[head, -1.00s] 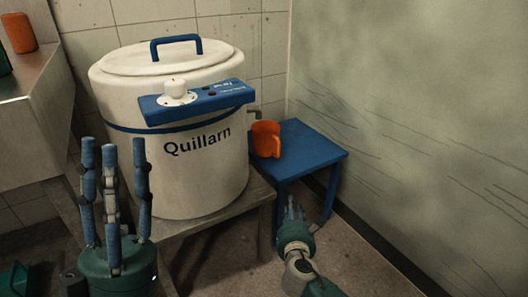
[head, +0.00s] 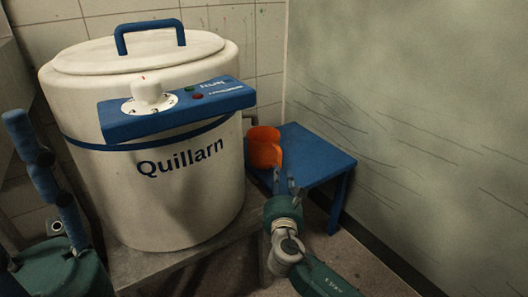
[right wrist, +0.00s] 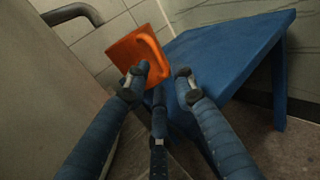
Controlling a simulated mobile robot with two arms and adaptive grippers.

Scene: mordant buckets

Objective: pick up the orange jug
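The orange jug (head: 262,147) stands on the left part of the blue stool (head: 317,160), close beside the white vat. In the right wrist view the jug (right wrist: 128,56) shows beyond my fingers, its handle (right wrist: 154,50) facing me.
The large white Quillarn vat (head: 170,205), with a blue control panel (head: 195,108), stands on a low grey bench (head: 170,265) left of the stool. A plain wall (head: 420,120) closes the right side. Floor is free in front of the stool.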

